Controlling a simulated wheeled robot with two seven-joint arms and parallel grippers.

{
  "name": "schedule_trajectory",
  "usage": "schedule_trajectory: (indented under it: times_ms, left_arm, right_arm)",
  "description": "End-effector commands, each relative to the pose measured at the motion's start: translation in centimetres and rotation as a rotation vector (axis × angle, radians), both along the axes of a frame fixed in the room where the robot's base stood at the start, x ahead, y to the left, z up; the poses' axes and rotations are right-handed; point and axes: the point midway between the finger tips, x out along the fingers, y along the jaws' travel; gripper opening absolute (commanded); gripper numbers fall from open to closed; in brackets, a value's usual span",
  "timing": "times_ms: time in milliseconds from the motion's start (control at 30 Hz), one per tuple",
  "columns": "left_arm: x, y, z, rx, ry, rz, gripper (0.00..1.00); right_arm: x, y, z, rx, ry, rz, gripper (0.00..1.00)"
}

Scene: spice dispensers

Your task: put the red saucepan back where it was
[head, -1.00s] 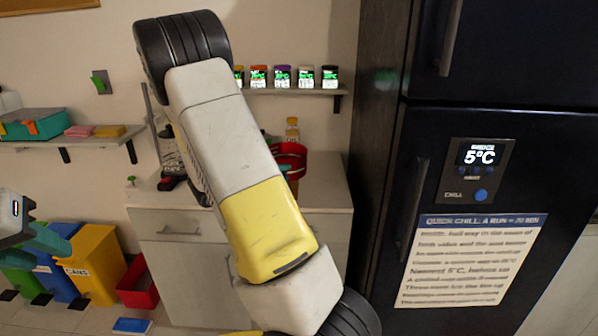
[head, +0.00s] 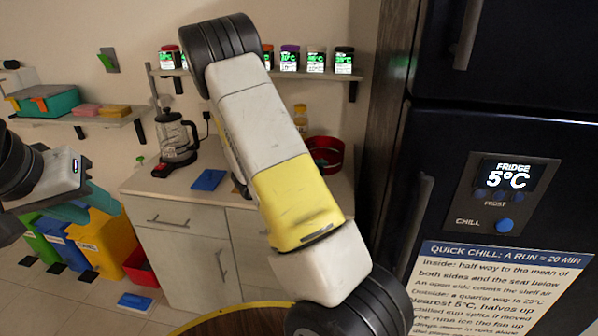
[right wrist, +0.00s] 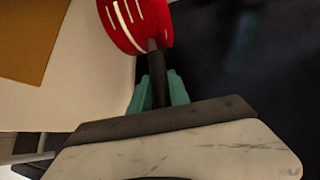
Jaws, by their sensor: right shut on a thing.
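The red saucepan (head: 325,150) shows in the head view beside my right arm, at the back right of the counter by the fridge. In the right wrist view the red saucepan (right wrist: 137,24) has pale slanted marks, and its dark handle runs between the teal fingers of my right gripper (right wrist: 160,88), which is shut on it. I cannot tell whether the pan touches the counter. My left gripper (head: 80,205) is at the left of the head view, away from the pan; its finger opening is unclear.
The counter (head: 150,182) holds a glass coffee maker (head: 175,140), a blue pad (head: 208,180) and a bottle (head: 301,118). A shelf of spice jars (head: 290,58) hangs above. The dark fridge (head: 400,135) stands at right. A round table edge (head: 210,318) is below.

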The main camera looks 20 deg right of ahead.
Motion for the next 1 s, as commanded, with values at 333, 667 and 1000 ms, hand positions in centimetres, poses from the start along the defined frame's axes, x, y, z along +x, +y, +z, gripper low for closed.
schedule_trajectory:
  times_ms: [333, 667, 1000]
  left_arm:
    - [0.0, 0.0, 0.0, 0.0, 0.0, 0.0, 0.36]
    - [0.0, 0.0, 0.0, 0.0, 0.0, 0.0, 0.36]
    - [0.0, 0.0, 0.0, 0.0, 0.0, 0.0, 0.36]
  right_arm:
    - [0.0, 0.0, -4.0, -0.002, 0.0, -0.001, 0.0]
    - [0.0, 0.0, -4.2, -0.002, -0.001, 0.0, 0.0]
    - [0.0, 0.0, -4.3, 0.001, 0.0, 0.0, 0.44]
